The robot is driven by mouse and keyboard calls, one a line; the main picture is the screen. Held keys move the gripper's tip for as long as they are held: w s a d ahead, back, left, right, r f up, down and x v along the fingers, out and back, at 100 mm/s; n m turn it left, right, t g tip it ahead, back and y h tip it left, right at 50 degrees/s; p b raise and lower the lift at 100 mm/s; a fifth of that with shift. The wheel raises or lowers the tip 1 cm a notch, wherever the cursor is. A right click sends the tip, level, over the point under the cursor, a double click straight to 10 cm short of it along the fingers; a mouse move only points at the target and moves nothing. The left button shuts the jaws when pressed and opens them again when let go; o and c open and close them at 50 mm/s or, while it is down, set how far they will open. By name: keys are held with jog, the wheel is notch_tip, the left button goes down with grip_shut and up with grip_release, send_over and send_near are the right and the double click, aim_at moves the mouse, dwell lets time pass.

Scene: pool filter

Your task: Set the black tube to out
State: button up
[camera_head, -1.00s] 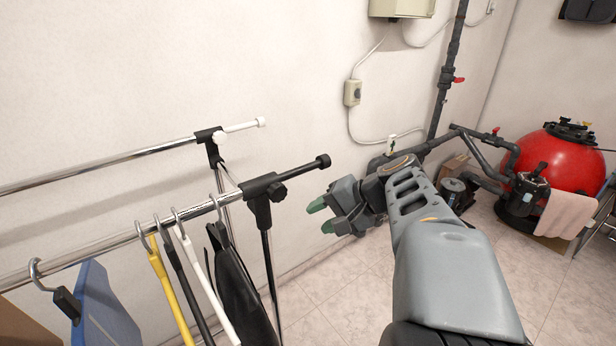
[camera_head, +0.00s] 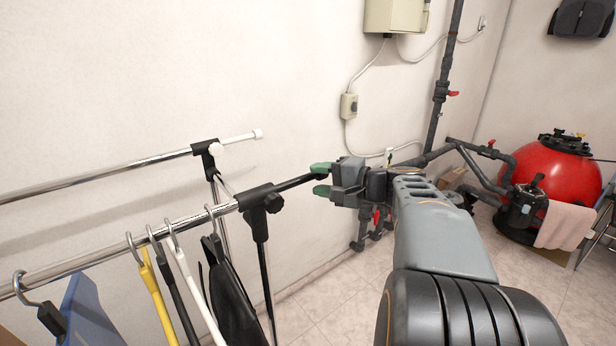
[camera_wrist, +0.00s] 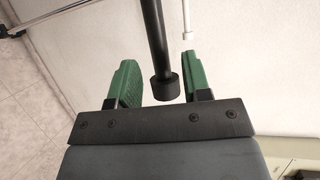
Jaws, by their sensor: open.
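The black tube (camera_head: 297,183) sticks out from the black clamp (camera_head: 258,197) at the end of the front chrome rail. My gripper (camera_head: 321,180) is open at the tube's free end, with its green fingers one above the other in the head view. In the wrist view the tube (camera_wrist: 153,40) runs down between the two open fingers (camera_wrist: 160,70). Its thicker end cap (camera_wrist: 165,88) lies deep between them, near the palm and closer to the right finger. I see gaps on both sides of the tube. The fingers hide the cap in the head view.
A rear chrome rail (camera_head: 100,173) with a white tube (camera_head: 237,139) runs along the wall. Hangers (camera_head: 190,282) and a black garment (camera_head: 232,300) hang below the front rail. Dark pipes (camera_head: 438,110) and a red tank (camera_head: 556,170) stand right. Floor is free below my arm.

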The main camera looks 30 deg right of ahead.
aim_at(311, 178)
jog(key=shift+x, duration=1.8)
jog(key=shift+c, duration=0.3)
grip_shut()
